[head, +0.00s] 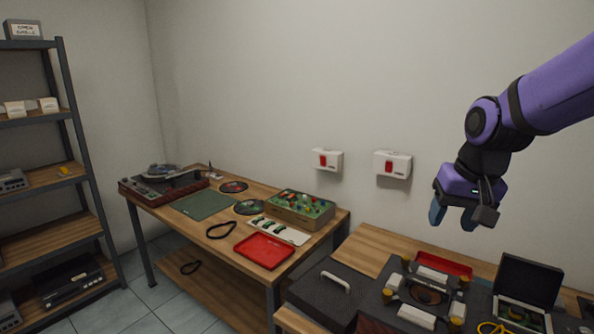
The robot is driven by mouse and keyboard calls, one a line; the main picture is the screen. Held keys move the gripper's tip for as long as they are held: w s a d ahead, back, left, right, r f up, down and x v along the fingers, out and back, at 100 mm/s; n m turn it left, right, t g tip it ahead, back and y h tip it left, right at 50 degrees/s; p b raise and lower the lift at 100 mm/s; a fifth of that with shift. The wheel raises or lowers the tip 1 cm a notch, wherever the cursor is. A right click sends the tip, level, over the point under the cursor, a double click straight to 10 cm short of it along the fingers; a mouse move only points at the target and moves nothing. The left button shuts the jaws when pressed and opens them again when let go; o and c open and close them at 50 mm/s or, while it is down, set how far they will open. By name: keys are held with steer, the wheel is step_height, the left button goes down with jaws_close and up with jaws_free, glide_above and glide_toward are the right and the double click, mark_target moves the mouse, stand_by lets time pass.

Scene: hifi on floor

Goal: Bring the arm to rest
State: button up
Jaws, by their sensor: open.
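My gripper (453,218) hangs at the end of my purple and black arm on the right side of the head view. Its fingers point down and stand apart, with nothing seen between them. It is in the air above the right-hand bench (370,244), in front of the wall. The arm reaches in from the upper right edge and bends downward at the wrist.
Below my gripper, the right bench holds a dark device with yellow knobs (463,309), a red tray and an open black case (529,280). A left table holds a red tray (264,251), a green mat (203,204) and a turntable. Shelves (50,180) stand far left.

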steer(key=s+d+r+t, duration=0.1)
steer(key=s+r, duration=0.1)
steer(key=s, duration=0.3)
steer(key=s+r+n, duration=0.1)
steer(key=s+r, duration=0.1)
steer(key=s, duration=0.4)
steer(key=s+d+r+t+h, duration=0.1)
steer(key=s+r, duration=0.1)
steer(key=s, duration=0.4)
steer(key=shift+d+r+n+t, duration=0.25)
steer(key=shift+d+n+t, duration=0.05)
steer(key=shift+d+n, duration=0.1)
